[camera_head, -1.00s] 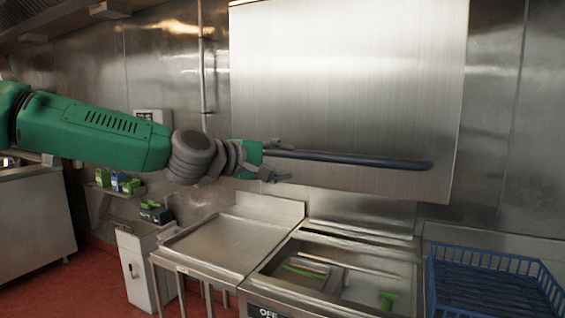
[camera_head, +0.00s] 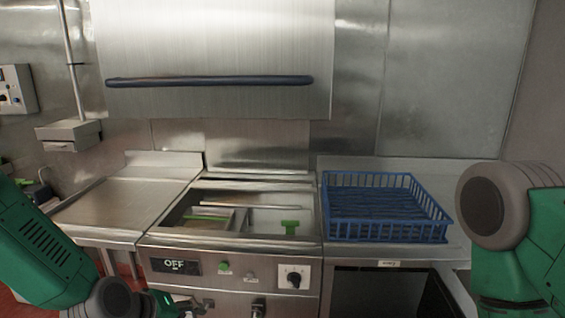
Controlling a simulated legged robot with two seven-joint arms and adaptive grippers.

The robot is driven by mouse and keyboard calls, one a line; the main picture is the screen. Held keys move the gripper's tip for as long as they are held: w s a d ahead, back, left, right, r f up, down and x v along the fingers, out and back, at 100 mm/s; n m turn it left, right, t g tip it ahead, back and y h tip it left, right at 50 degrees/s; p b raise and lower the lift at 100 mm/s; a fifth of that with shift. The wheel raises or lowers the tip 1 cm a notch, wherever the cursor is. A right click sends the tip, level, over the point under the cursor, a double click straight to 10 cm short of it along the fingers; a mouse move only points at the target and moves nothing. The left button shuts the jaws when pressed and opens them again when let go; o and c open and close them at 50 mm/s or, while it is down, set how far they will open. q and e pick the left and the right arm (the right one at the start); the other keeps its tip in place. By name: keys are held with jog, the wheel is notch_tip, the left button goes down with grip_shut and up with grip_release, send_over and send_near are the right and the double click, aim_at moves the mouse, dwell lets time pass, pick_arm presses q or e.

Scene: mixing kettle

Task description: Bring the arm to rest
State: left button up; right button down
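My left arm comes in at the lower left, bent downward. Its gripper (camera_head: 190,305) is low in front of the kettle's front panel, partly cut off by the bottom edge. I see no object in it, but cannot make out how far its fingers are apart. My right arm (camera_head: 520,235) shows at the right edge; its gripper is out of view. The steel hood (camera_head: 215,40) with its dark blue bar handle (camera_head: 210,81) is raised above the kettle, and no gripper touches it.
The open basin (camera_head: 262,222) holds green-handled parts. Its front panel has an OFF display (camera_head: 176,266) and a knob (camera_head: 293,277). A blue basket (camera_head: 385,208) stands on the counter to the right. A bare steel worktop (camera_head: 125,205) lies to the left.

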pick_arm(q)
jog(key=s+a+f+m+g+y+b, duration=0.2)
jog(key=s+a+f+m+g+b, duration=0.1)
jog(key=s+f, duration=0.9)
jog(key=s+a+f+m+g+y+b, duration=0.2)
jog(key=s+a+f, duration=0.4)
jog(key=s+f, duration=0.6)
jog(key=s+m+g+b, duration=0.1)
jog(key=s+m+b, duration=0.1)
jog(key=s, duration=0.3)
jog(key=shift+f+m+b, duration=0.3)
jog(key=shift+b, duration=0.05)
